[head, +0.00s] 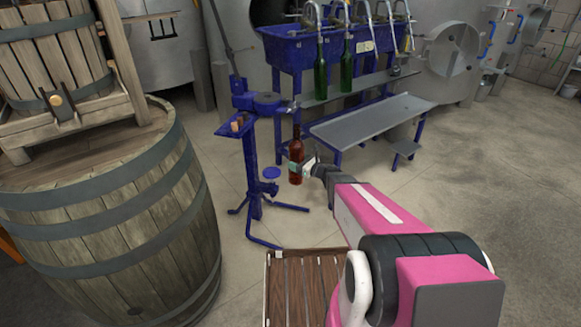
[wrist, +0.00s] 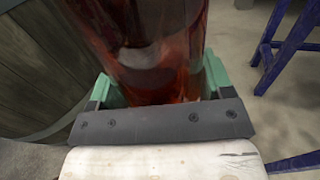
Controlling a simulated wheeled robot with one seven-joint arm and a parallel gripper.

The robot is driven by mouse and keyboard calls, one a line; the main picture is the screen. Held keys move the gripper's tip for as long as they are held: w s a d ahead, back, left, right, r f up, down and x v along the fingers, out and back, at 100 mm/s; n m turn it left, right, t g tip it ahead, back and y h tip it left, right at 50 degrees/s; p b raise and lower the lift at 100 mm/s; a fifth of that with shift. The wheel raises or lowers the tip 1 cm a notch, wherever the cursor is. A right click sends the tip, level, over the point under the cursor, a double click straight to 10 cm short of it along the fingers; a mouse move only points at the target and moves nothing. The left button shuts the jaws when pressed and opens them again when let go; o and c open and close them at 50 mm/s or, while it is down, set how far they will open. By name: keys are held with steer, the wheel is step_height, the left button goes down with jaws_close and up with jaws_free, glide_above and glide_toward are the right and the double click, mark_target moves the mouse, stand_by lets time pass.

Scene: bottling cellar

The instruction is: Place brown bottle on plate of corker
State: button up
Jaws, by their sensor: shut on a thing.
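The brown bottle (head: 296,156) is upright in my gripper (head: 302,168), to the right of the blue corker (head: 251,150). In the wrist view the bottle (wrist: 158,45) fills the upper middle, its red-brown glass between the green jaw pads of my gripper (wrist: 160,88). The corker's small round blue plate (head: 271,172) is empty. It sits to the left of the bottle and about level with the bottle's lower part in the head view. The bottle is apart from the plate. The bottle's base is not clear in the wrist view.
A large barrel (head: 110,225) stands at the left, bearing a wooden press (head: 60,50). Behind is a blue filler (head: 290,52) with green bottles (head: 347,65) and a grey bench (head: 372,118). A wooden crate (head: 300,285) is on the floor in front. Floor right is open.

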steer(key=f+x, duration=0.1)
steer(key=x, duration=1.4)
steer(key=shift+w+a+f, duration=0.2)
steer(key=shift+a, duration=0.1)
steer(key=shift+f, duration=0.15)
steer(key=o, duration=1.8)
steer(key=shift+c, duration=0.2)
